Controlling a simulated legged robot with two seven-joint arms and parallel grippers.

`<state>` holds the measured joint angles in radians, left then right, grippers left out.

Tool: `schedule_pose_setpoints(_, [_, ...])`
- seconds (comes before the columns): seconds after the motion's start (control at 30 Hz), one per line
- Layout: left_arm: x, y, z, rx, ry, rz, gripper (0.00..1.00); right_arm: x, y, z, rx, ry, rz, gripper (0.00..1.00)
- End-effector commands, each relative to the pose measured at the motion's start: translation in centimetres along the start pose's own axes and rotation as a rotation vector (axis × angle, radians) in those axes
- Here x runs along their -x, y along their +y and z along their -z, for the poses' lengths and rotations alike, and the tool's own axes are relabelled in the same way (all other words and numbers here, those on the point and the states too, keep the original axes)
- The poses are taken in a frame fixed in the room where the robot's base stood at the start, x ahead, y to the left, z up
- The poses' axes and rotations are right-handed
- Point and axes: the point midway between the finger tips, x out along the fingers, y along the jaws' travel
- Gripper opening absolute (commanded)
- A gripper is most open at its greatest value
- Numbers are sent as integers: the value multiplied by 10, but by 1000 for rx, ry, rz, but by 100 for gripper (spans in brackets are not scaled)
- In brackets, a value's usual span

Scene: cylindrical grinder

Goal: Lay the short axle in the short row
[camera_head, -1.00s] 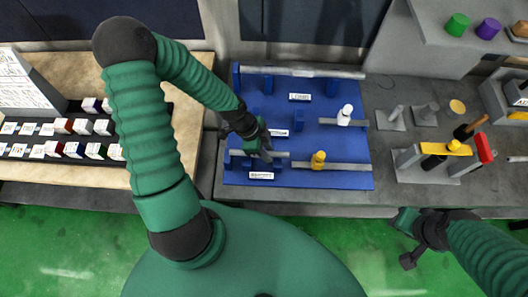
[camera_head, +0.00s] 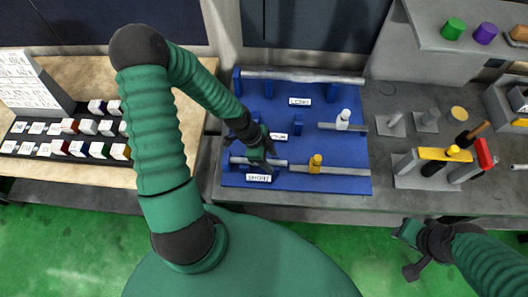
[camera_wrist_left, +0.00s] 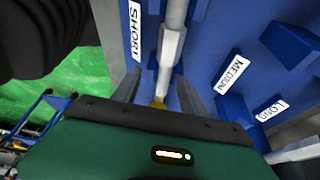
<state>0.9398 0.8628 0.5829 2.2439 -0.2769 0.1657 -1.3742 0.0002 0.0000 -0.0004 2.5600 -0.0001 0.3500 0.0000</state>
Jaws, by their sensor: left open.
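The blue rack board (camera_head: 215,179) has rows labelled long, medium and short. The short axle (camera_head: 273,162), a grey rod, lies along the short row at the board's near left, by the short label (camera_head: 258,178). In the left wrist view the axle (camera_wrist_left: 170,45) runs lengthwise beside the short label (camera_wrist_left: 134,30). My left gripper (camera_head: 262,154) is over the axle; its open fingers (camera_wrist_left: 160,92) stand on either side of it. Whether the axle's ends are fully seated is hidden. My right gripper (camera_head: 408,250) hangs in front of the bench at right; its finger gap is unclear.
A long axle (camera_head: 300,77) lies in the back row. Bars with a white knob (camera_head: 343,118) and a yellow knob (camera_head: 315,162) are on the board's right. A grey fixture (camera_head: 410,180) with yellow and red parts stands farther right. Small boxes (camera_head: 75,148) fill a tray at left.

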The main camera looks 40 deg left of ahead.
Motion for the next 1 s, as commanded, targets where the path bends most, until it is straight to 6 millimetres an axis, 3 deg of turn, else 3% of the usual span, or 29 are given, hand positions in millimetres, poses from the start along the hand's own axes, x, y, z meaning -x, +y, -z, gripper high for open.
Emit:
schedule_pose_setpoints(0.3, [77, -5, -8, 8, 5, 6, 51, 11, 0, 2, 1, 0, 0, 36])
schedule_pose_setpoints(0.5, [114, -3, -4, 6, 3, 3, 51, 17, 0, 4, 1, 0, 0, 36])
schedule_pose_setpoints(0.73, [113, 14, 5, 97, -80, -30, 51, 18, 0, 4, 0, 0, 0, 36])
schedule_pose_setpoints(0.87, [112, 33, 11, 316, -224, -2, 51, 18, 0, 4, 0, 0, 0, 36])
schedule_pose_setpoints(1.0, [127, 43, 30, 612, -299, 150, 51, 18, 0, 4, 0, 0, 0, 36])
